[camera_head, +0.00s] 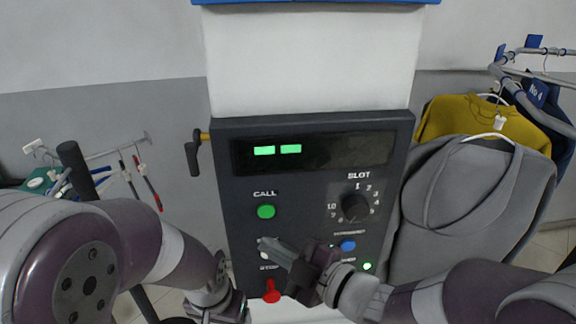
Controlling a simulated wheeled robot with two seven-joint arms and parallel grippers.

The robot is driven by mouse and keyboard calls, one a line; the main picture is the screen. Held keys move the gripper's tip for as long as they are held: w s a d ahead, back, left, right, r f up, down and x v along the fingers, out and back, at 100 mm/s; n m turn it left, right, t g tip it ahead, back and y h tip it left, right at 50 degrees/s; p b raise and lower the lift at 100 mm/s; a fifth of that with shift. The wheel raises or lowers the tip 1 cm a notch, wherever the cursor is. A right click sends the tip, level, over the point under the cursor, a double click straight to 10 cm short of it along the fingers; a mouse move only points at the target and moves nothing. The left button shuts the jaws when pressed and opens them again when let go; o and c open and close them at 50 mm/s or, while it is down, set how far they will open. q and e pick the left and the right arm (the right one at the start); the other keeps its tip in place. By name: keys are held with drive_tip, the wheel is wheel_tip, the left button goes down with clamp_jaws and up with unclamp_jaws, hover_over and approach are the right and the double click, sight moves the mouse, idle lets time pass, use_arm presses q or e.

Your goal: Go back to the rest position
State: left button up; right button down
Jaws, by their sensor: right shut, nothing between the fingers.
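A dark control panel (312,160) on a white column stands in front of me. It has a display with two lit green blocks (278,150), a green CALL button (266,211), a SLOT dial (355,207), a blue button (348,245) and a red STOP control (271,291). My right gripper (272,248) is shut and empty in front of the lower panel, and it partly hides a light spot above the STOP label. Whether it touches the panel I cannot tell. My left gripper (220,308) is at the bottom edge, left of the panel, its fingers mostly out of sight.
A grey garment (460,205) and a yellow one (480,120) hang close to the panel's right on a rail (520,75). A small wall rack (110,150) with hanging tools is at the left. A black handle (193,155) juts from the panel's left side.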

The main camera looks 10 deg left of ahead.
drive_tip(key=w+d+f+m+h, duration=0.2)
drive_tip(key=d+f+m+h, duration=0.9)
drive_tip(key=d+f, duration=0.2)
drive_tip(key=s+d+f+m+g+h+b, duration=0.1)
drive_tip(key=s+d+f+m+g+h, duration=0.1)
drive_tip(key=d, duration=0.5)
drive_tip(key=s+d+f+m+g+h+b, duration=0.1)
drive_tip(key=s+d+m+g, duration=0.3)
drive_tip(key=m, duration=0.5)
drive_tip(key=s+d+f+h, duration=0.1)
drive_tip(key=s+d, duration=0.1)
drive_tip(key=d, duration=0.1)
drive_tip(key=shift+s+d+g, duration=0.3)
drive_tip(key=shift+s+d, duration=0.1)
idle(3.6)
